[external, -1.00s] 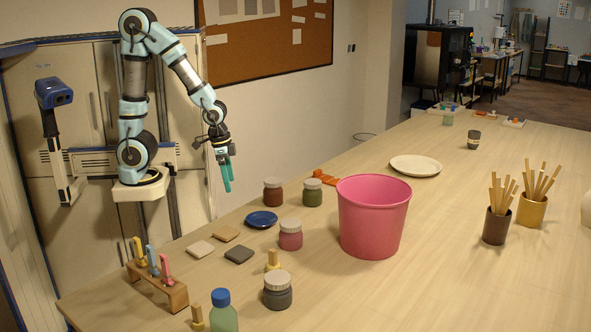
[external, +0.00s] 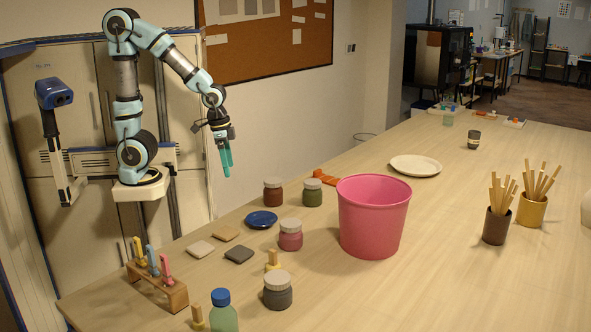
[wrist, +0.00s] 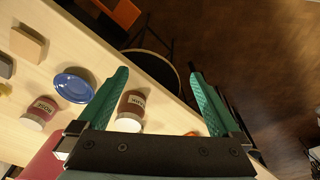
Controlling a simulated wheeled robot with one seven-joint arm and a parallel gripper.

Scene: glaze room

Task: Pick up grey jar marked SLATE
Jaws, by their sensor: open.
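A dark grey jar (external: 278,293) with a pale lid stands upright at the near edge of the table in the external view; its label is not readable there. It does not show in the wrist view. My gripper (external: 226,158) is open and empty, pointing down in the air beyond the table's left edge, well away from the grey jar. In the wrist view my gripper (wrist: 158,75) has its two teal fingers spread, with a red-brown jar (wrist: 132,108) and the table edge visible between them.
A pink jar (external: 290,236), labelled ROSE in the wrist view (wrist: 38,113), a green jar (external: 312,194) and a blue dish (external: 261,219) stand nearby. Beside the grey jar are a blue-capped bottle (external: 222,312) and a wooden-handled tool (external: 273,262). A pink bucket (external: 372,225) stands to its right.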

